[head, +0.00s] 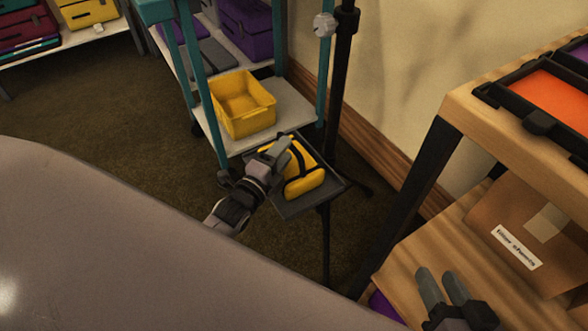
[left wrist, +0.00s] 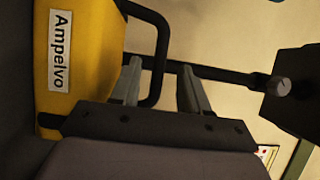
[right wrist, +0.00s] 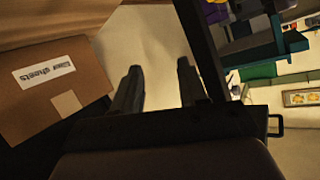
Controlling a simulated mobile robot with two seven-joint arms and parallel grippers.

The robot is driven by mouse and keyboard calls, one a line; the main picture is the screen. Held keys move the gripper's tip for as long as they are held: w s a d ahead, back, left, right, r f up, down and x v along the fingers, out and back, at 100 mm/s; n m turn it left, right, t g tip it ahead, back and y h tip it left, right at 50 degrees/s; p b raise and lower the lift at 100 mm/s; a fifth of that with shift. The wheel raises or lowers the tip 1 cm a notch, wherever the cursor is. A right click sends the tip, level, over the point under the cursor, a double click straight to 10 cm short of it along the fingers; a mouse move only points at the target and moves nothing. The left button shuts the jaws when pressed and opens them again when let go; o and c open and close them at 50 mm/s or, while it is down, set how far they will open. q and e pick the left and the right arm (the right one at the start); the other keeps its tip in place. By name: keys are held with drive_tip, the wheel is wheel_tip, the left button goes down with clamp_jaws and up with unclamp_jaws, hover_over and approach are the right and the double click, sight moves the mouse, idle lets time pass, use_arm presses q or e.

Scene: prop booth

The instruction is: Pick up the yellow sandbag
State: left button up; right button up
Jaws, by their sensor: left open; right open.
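The yellow sandbag (head: 304,183) with black straps lies on a small dark tray (head: 333,187) fixed to a black stand. In the left wrist view the sandbag (left wrist: 90,45) shows a white label reading "Ampelvo", and a black handle loop stands out from its side. My left gripper (head: 282,148) is over the sandbag, open. In the left wrist view its fingers (left wrist: 160,88) are apart near the handle loop; part of the loop shows between them. I cannot tell whether they touch it. My right gripper (head: 443,288) is open and empty at the wooden shelf, and its fingers also show in the right wrist view (right wrist: 158,88).
A teal-posted cart with a yellow bin (head: 243,104) stands just behind the tray. The black stand pole (head: 341,80) rises beside it. A wooden shelf (head: 400,262) at the right holds a cardboard box (head: 540,220) and an orange-filled black case (head: 545,98). Brown carpet is open at left.

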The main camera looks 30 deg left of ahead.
use_arm(q)
drive_tip(key=shift+w+d+b, duration=0.15)
drive_tip(key=shift+w+b, duration=1)
drive_tip(key=shift+w, duration=1.55)
clamp_jaws()
drive_tip(key=shift+w+r, duration=0.1)
drive_tip(key=shift+r, duration=0.2)
